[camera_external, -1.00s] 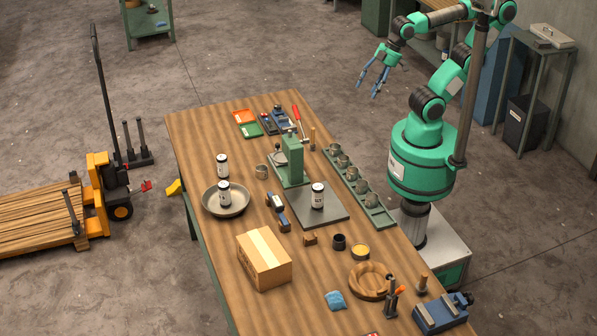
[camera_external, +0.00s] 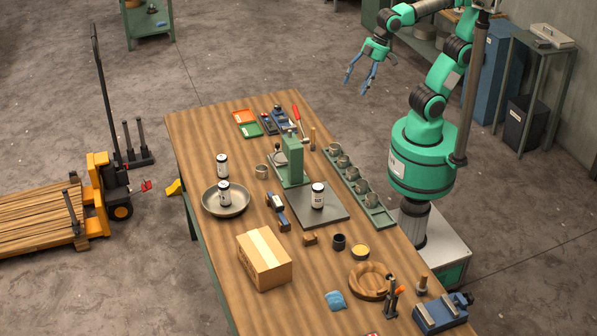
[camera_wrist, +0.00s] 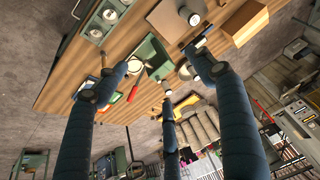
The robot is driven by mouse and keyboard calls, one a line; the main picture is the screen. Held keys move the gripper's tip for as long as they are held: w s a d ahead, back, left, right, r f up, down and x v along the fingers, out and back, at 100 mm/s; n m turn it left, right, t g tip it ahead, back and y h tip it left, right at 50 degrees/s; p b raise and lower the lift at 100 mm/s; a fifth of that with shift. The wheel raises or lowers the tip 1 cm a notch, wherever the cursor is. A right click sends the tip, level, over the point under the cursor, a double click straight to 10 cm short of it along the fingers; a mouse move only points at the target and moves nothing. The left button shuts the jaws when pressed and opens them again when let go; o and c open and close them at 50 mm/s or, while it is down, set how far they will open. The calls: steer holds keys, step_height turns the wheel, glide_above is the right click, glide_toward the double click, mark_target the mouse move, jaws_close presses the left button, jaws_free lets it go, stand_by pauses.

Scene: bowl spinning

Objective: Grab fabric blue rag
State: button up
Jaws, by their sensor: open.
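The blue rag (camera_external: 335,300) lies crumpled near the front end of the wooden table (camera_external: 215,265) in the external view, between the cardboard box and the round wooden bowl. My gripper (camera_external: 357,86) is open and empty, raised high beyond the far right side of the table, far from the rag. The wrist view shows its dark blue fingers (camera_wrist: 160,95) spread apart with nothing between them. I do not make out the rag in the wrist view.
A cardboard box (camera_external: 264,259), a wooden bowl (camera_external: 371,281), a blue vise (camera_external: 442,313) and upright tool handles (camera_external: 391,300) stand around the rag. A green press (camera_external: 291,160) and a metal pan (camera_external: 225,211) stand farther back. The table just left of the rag is bare.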

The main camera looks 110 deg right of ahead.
steer(key=w+a+r+g+p, duration=0.1)
steer(key=w+a+r+p, duration=0.1)
steer(key=w+a, duration=0.85)
steer(key=w+a+r+g+p, duration=0.1)
steer(key=w+a+p, duration=0.1)
steer(key=w+a, duration=0.8)
steer(key=w+a+f, duration=0.4)
steer(key=w+a, duration=0.2)
steer(key=w, duration=0.4)
steer(key=g+p, duration=0.3)
steer(key=p, duration=0.3)
glide_above(338, 301)
step_height(338, 301, down, 29)
steer(key=shift+m, duration=0.3)
steer(key=shift+f, duration=0.1)
steer(key=shift+w+f, duration=0.1)
steer(key=shift+f, duration=4.05)
